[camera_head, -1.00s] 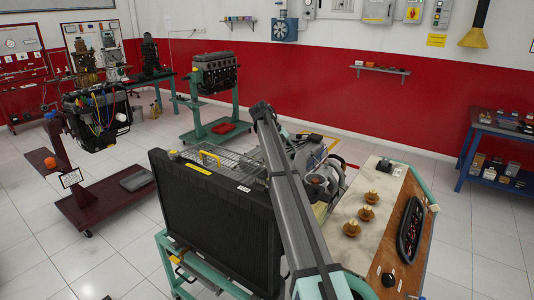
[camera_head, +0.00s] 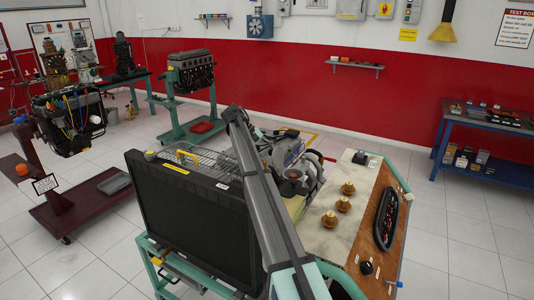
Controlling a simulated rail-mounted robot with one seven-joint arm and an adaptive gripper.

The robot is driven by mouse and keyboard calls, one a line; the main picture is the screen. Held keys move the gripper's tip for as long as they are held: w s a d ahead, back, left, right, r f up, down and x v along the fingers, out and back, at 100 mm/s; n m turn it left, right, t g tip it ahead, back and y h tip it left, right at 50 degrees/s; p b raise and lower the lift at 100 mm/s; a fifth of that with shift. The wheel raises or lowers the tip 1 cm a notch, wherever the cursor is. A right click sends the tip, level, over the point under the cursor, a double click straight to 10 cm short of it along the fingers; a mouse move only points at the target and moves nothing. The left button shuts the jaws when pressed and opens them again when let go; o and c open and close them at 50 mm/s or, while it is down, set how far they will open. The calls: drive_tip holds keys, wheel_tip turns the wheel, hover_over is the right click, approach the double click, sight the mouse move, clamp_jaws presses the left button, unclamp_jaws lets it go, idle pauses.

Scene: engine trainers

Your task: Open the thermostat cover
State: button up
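The engine trainer stands in front of me on a teal frame (camera_head: 308,262), with a black radiator (camera_head: 190,205) at its front left. Behind the radiator is a grey engine (camera_head: 290,158). A round, dark-topped part (camera_head: 292,175) sits on the engine's near side; I cannot tell whether it is the thermostat cover, or whether the cover is open. My arm reaches from the bottom up over the radiator's right side and hides part of the engine. My gripper cannot be made out in this view.
A control board (camera_head: 325,225) at the right carries several brass knobs (camera_head: 343,205) and a dark gauge panel (camera_head: 386,218). A blue bench (camera_head: 490,135) stands far right. Another engine stand (camera_head: 190,127) is at the back.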

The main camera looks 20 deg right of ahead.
drive_tip(key=shift+w+r, duration=0.15)
drive_tip(key=shift+r, duration=0.15)
drive_tip(key=shift+w+a+r, duration=0.2)
drive_tip(key=shift+a+r, duration=0.1)
drive_tip(key=shift+r, duration=0.05)
drive_tip(key=v, duration=0.6)
drive_tip(key=shift+a+r, duration=0.2)
